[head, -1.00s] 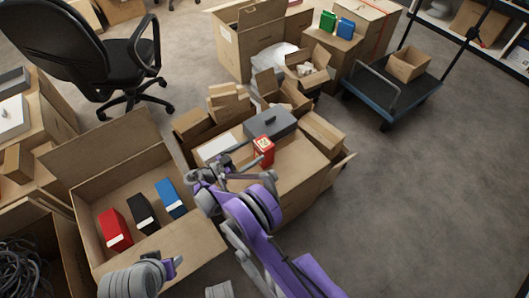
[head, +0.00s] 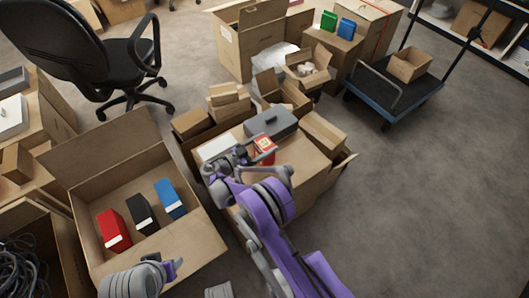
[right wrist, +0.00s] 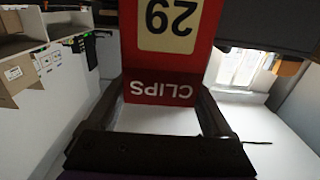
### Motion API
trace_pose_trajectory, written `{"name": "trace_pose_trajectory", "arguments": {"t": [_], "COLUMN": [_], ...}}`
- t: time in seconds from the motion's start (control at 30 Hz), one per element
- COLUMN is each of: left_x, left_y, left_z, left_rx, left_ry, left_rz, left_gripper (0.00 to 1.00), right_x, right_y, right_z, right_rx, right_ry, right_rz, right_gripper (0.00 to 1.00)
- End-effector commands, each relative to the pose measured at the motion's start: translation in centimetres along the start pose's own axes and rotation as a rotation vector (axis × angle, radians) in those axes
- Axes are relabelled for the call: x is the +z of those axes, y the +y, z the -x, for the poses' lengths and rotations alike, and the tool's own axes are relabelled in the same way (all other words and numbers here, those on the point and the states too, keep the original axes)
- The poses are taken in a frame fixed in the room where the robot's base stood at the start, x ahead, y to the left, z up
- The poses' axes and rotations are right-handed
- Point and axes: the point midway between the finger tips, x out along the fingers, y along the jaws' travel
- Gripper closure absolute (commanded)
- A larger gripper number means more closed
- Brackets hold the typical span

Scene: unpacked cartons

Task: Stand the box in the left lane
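A red box (head: 265,143) with a pale yellow label stands on the closed carton (head: 300,177). In the right wrist view the red box (right wrist: 160,88) appears upside down, reading "29" and "CLIPS". My right gripper (head: 250,157) is at the red box, its fingers on either side with narrow gaps showing; firm contact cannot be made out. The open carton (head: 88,228) at left holds a red box (head: 113,231), a black box (head: 142,213) and a blue box (head: 170,198) in a row. No marked lane is clear. My left gripper (head: 172,270) is near that carton's front flap, its fingers unclear.
A grey case (head: 270,123) and a white sheet (head: 215,147) lie beside the red box on the carton. Small cartons (head: 228,100) stand behind. An office chair (head: 100,60) is at upper left, a blue cart (head: 400,95) at upper right. Floor at right is clear.

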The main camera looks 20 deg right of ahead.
Motion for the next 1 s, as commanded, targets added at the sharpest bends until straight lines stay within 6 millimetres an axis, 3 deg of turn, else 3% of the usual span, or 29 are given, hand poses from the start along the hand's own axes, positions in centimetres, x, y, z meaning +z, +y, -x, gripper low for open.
{"name": "trace_pose_trajectory", "arguments": {"t": [0.03,0.33,0.67,0.77,1.0], "left_x": [0.0,0.0,0.0,-0.1,-0.5], "left_y": [0.0,0.0,0.0,0.0,0.0], "left_z": [0.0,0.0,0.1,0.4,1.8], "left_rx": [0.000,0.000,0.000,0.000,0.000], "left_ry": [0.000,0.000,0.000,0.001,0.006], "left_rz": [0.000,0.000,0.000,0.000,0.000], "left_gripper": [0.50,0.50,0.50,0.50,0.50], "right_x": [0.0,0.0,-0.3,-1.4,-6.3], "right_y": [0.0,0.0,0.0,0.0,0.0], "right_z": [0.0,0.0,0.0,0.0,0.0], "right_rx": [0.000,0.000,0.000,0.000,0.000], "right_ry": [0.000,0.000,0.000,0.000,0.001], "right_rz": [0.000,0.000,0.000,0.000,0.000], "right_gripper": [0.49,1.00,1.00,1.00,1.00]}}
